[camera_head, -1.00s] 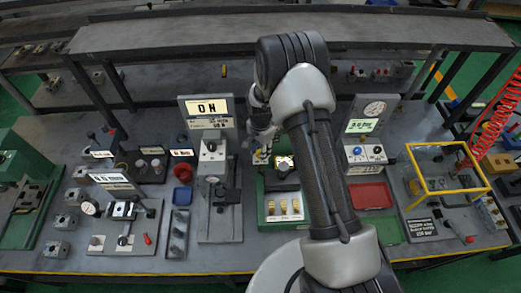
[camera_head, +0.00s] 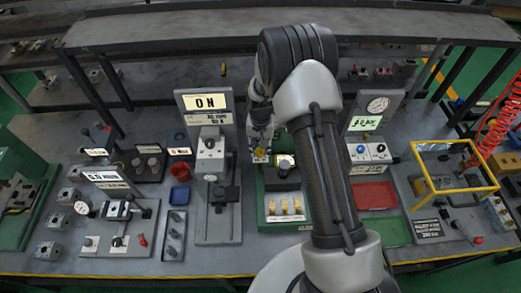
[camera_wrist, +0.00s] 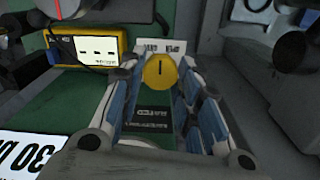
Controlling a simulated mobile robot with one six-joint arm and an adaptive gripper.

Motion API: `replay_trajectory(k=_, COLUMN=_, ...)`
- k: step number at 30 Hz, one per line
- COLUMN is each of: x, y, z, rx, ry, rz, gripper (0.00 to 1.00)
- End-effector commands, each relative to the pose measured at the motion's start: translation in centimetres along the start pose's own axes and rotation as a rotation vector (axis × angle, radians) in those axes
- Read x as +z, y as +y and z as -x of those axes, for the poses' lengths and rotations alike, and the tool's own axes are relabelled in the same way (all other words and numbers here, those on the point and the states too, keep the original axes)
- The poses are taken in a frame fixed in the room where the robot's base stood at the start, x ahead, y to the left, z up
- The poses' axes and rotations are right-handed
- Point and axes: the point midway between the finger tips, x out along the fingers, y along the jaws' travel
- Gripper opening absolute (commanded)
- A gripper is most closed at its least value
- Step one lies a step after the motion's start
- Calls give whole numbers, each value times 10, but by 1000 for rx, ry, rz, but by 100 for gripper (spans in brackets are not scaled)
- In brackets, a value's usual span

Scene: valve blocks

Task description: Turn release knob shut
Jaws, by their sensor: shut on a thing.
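A round yellow knob (camera_wrist: 159,70) with a short black line on its face shows in the wrist view. The line stands upright in that picture. My gripper (camera_wrist: 160,82) has its blue-padded fingers on both sides of the knob and is shut on it. In the head view, my gripper (camera_head: 260,152) is low at the back left of a green-based station (camera_head: 262,210), and my arm hides part of that station. The yellow knob is small and partly covered there.
A yellow box with a white display (camera_wrist: 92,50) stands left of the fingers. A grey press-like station (camera_head: 212,170) is close on the left. A gauge block with a green display (camera_head: 365,124) and a red tray (camera_head: 373,195) lie right of my arm.

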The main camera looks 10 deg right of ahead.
Motion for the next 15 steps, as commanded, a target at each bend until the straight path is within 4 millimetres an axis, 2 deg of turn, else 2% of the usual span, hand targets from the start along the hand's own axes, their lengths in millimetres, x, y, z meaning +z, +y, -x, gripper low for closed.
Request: replay_trajectory(k=15, x=0, y=-1, z=0, rx=0, ry=1, rz=424, gripper=7)
